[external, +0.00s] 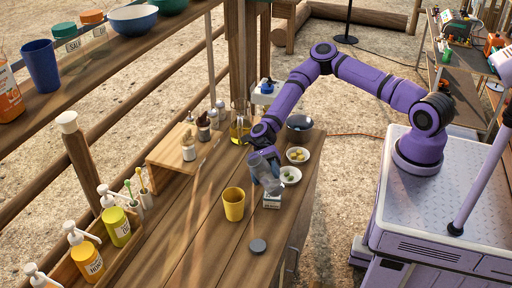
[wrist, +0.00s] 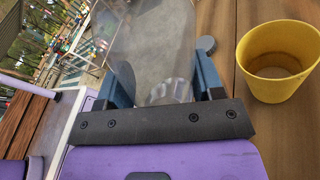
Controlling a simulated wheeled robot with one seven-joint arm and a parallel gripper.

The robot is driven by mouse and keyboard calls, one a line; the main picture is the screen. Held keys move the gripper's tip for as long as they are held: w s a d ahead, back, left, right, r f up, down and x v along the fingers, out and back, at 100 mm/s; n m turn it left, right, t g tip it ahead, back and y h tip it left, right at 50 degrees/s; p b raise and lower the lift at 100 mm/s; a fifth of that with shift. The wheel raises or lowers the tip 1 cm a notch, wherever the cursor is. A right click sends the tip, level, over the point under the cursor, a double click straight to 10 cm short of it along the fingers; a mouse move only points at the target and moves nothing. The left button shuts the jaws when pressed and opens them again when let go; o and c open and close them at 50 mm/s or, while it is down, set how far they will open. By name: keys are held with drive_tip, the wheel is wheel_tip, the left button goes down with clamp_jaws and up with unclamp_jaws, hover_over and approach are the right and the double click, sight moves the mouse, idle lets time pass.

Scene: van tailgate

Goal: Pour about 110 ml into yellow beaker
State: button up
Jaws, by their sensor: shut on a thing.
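The yellow beaker (external: 233,204) stands upright on the wooden table, and its inside looks empty in the external view. In the wrist view the yellow beaker (wrist: 277,62) is at the right, and a darker patch shows at its bottom. My gripper (external: 262,176) is shut on a clear grey container (external: 266,166), just right of and behind the beaker. In the wrist view the container (wrist: 155,40) fills the space between my blue fingers (wrist: 165,85). The container is apart from the beaker. How much liquid it holds is hard to tell.
Small bowls (external: 290,175) with green and yellow bits stand right of my gripper, with a dark bowl (external: 299,123) behind. A wooden riser (external: 178,157) with jars stands left. Table left of the beaker is clear.

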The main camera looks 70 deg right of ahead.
drive_tip(key=n, duration=0.1)
drive_tip(key=n+y, duration=0.1)
drive_tip(key=n, duration=0.1)
drive_tip(key=shift+s+d+r+b, duration=0.1)
drive_tip(key=shift+s+d+b, duration=0.05)
drive_tip(key=shift+s+b, duration=0.2)
drive_tip(key=shift+n+y, duration=0.3)
drive_tip(key=shift+n, duration=0.7)
